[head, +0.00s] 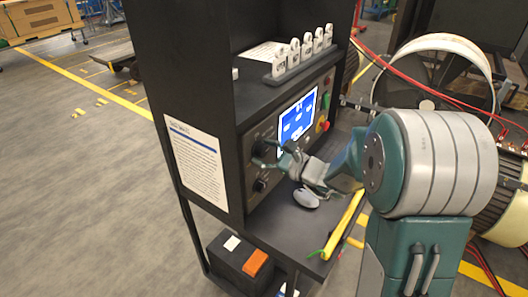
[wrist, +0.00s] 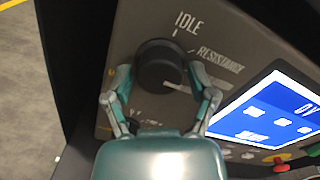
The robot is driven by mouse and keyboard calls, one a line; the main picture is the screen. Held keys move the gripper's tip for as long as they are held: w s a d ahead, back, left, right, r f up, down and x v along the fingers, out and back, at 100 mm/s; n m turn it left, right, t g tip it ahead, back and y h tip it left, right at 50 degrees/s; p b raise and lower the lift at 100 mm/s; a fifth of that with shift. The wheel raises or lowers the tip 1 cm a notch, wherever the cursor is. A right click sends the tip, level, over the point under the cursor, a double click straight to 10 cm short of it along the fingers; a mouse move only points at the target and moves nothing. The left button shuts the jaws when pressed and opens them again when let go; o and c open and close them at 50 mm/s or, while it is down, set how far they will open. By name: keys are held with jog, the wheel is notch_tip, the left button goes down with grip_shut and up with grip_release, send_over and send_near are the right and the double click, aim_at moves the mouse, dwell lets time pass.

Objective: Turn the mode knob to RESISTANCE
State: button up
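The mode knob (wrist: 160,62) is a round black dial on the dark panel (wrist: 240,35), seen in the wrist view. The label IDLE is above it and RESISTANCE is at its upper right, each with a white tick. In the head view my gripper (head: 283,157) is at the panel's left part, partly hiding the upper knob.
A lit blue screen (head: 297,122) is right of the knob, with red and green buttons beyond. Another black knob (head: 260,185) sits below. A shelf (head: 290,240) under the panel holds a grey mouse (head: 306,197) and a yellow tool (head: 344,225). Numbered tags (head: 306,50) stand above.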

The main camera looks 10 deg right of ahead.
jog(key=c, duration=0.5)
jog(key=shift+n, duration=0.4)
jog(key=n, duration=0.3)
jog(key=shift+n, duration=0.3)
jog(key=shift+n+h, duration=0.3)
jog(key=shift+n, duration=1.8)
jog(key=o, duration=1.1)
jog(key=shift+o, duration=0.2)
